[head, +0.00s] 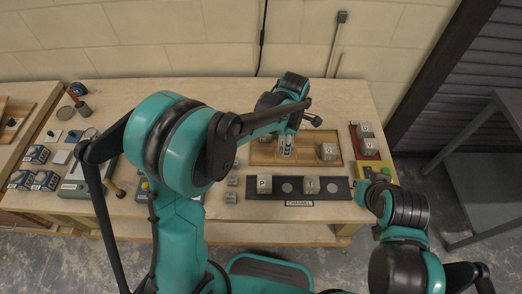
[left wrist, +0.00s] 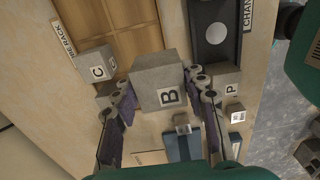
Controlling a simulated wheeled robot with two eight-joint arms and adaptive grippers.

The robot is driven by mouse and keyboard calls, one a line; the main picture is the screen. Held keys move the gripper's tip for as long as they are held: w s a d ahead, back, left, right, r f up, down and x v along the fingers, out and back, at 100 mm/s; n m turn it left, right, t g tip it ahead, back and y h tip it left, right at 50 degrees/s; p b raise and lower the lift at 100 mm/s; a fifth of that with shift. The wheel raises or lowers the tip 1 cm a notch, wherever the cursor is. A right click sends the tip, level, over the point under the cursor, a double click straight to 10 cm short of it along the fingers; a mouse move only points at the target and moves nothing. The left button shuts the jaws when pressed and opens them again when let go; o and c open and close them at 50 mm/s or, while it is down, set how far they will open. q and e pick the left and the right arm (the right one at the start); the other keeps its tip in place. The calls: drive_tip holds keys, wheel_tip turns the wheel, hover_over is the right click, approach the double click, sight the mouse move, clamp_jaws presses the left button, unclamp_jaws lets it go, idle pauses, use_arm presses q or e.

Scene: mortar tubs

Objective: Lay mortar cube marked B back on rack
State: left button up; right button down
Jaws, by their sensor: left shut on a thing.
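Grey cube B (left wrist: 158,82) sits between the two fingers of my left gripper (left wrist: 158,95) in the left wrist view, its letter face showing. It is over the near edge of the wooden rack (left wrist: 122,14); whether it touches is unclear. The rack also shows in the head view (head: 308,152). Cube C (left wrist: 96,66) stands left of B, close to the left finger. In the head view my left gripper (head: 287,143) reaches down over the rack, its contents hard to make out.
Cube P (head: 264,183) and another cube (head: 311,186) stand on the black channel strip (head: 338,188) in front of the rack. One cube (head: 328,151) is at the rack's right. Two cubes (head: 369,146) are in a red tray (head: 355,133). Small blocks (head: 231,197) lie nearby.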

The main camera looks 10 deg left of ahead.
use_arm(q)
drive_tip(key=b, duration=0.2)
hover_over(265, 155)
wheel_tip(265, 155, down, 5)
drive_tip(key=shift+r, duration=0.2)
wheel_tip(265, 155, down, 4)
drive_tip(key=shift+f+b, duration=0.1)
drive_tip(key=shift+b, duration=0.4)
drive_tip(key=o, duration=0.9)
drive_tip(key=shift+f, duration=0.1)
drive_tip(key=shift+o, duration=0.9)
